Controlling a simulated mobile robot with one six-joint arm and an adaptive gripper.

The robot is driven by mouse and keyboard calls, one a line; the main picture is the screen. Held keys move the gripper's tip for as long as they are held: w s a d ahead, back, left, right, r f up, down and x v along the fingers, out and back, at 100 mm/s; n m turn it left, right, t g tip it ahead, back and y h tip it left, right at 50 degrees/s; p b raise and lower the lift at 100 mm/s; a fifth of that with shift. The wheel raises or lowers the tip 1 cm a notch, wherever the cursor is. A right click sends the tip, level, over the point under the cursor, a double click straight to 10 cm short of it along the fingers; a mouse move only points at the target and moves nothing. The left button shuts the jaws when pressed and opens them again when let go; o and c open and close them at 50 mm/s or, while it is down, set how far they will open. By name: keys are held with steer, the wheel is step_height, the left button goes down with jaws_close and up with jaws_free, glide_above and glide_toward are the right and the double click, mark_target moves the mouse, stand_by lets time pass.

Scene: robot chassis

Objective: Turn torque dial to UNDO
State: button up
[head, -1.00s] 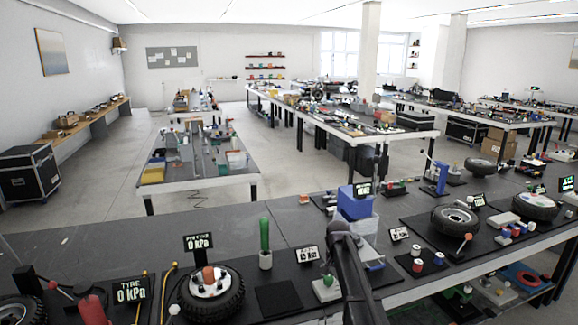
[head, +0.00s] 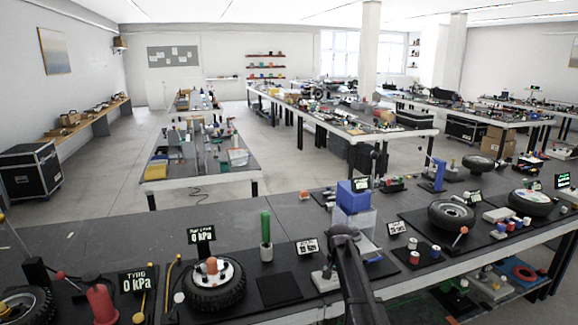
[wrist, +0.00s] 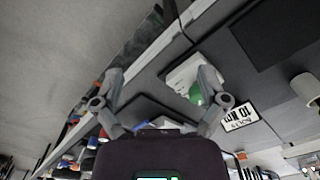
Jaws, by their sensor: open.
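A white block (wrist: 190,75) with a green round knob (wrist: 196,94) stands on the dark bench, next to a small sign (wrist: 239,116) that seems to read "10 Nm". This looks like the torque dial, but no UNDO mark is legible. In the head view the white block (head: 325,281) and its green knob (head: 327,270) are just left of my dark arm. My gripper (wrist: 160,88) is open and empty in the wrist view. Its right finger overlaps the knob in the picture; I cannot tell whether they touch. In the head view my gripper's fingers cannot be made out.
A blue box (head: 353,196) stands behind my arm. Another wheel (head: 452,214) lies to the right. The bench's back left is clear.

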steer(key=s+f+n+b, duration=0.2)
steer(key=s, duration=1.1)
steer(key=s+d+f+n+b, duration=0.1)
steer(key=s+f+n+b, duration=0.2)
steer(key=s, duration=1.1)
steer(key=shift+s, duration=0.15)
